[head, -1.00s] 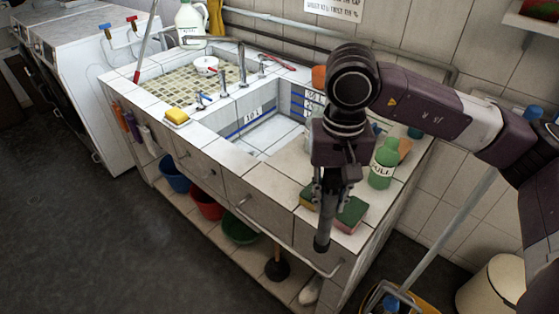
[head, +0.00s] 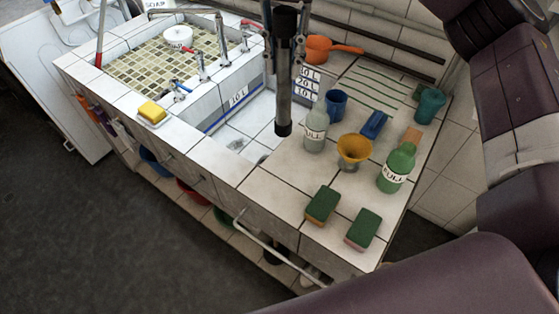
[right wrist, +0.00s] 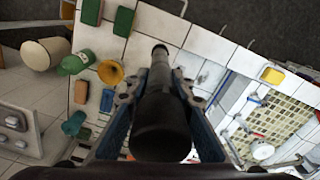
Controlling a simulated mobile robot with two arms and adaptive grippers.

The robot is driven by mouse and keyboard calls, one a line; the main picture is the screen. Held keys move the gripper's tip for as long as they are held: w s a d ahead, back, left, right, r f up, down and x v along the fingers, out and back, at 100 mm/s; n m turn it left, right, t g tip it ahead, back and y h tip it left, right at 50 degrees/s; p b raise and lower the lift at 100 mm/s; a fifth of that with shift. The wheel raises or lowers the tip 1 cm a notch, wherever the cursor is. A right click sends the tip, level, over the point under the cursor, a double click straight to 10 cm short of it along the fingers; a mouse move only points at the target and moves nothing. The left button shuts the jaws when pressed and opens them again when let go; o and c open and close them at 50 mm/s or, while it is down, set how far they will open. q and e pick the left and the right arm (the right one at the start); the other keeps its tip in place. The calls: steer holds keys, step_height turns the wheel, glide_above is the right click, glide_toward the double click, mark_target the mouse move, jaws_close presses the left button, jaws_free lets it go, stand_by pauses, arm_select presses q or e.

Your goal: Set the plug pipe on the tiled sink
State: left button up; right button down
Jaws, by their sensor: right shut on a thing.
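The plug pipe (head: 283,115) is a dark, slim tube hanging nearly upright. My right gripper (head: 284,48) is shut around its upper part. The pipe's lower end shows over the right side of the deep basin, near the counter; its exact height is hard to tell. The right wrist view shows the pipe (right wrist: 160,110) end-on between the two fingers. The tiled sink (head: 279,188) has white tiled edges, a deep basin in the middle and a yellow-green mosaic part at the left. The pipe and gripper hide part of the basin's back wall. My left gripper is not in view.
Right of the pipe stand a clear bottle (head: 315,130), a blue cup (head: 336,104), a yellow funnel (head: 354,151) and a green bottle (head: 397,167). Two sponges (head: 322,205) lie near the front corner. Taps (head: 200,63) stand left of the basin. Tiles before the basin are clear.

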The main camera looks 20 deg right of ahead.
glide_above(284, 119)
steer(key=w, duration=0.1)
steer(key=f, duration=0.7)
steer(key=shift+d+f, duration=0.2)
steer(key=shift+f, duration=0.1)
step_height(284, 119, down, 7)
steer(key=shift+w+r+p, duration=0.1)
steer(key=shift+r+p, duration=0.05)
steer(key=shift+p, duration=0.75)
arm_select(q)
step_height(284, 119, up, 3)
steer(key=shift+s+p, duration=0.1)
steer(key=shift+p, duration=0.5)
arm_select(e)
step_height(284, 119, down, 5)
steer(key=shift+f, duration=0.1)
steer(key=shift+f, duration=0.15)
steer(key=c, duration=1.8)
jaws_free()
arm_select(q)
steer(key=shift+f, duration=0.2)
arm_select(e)
steer(key=shift+o, duration=0.6)
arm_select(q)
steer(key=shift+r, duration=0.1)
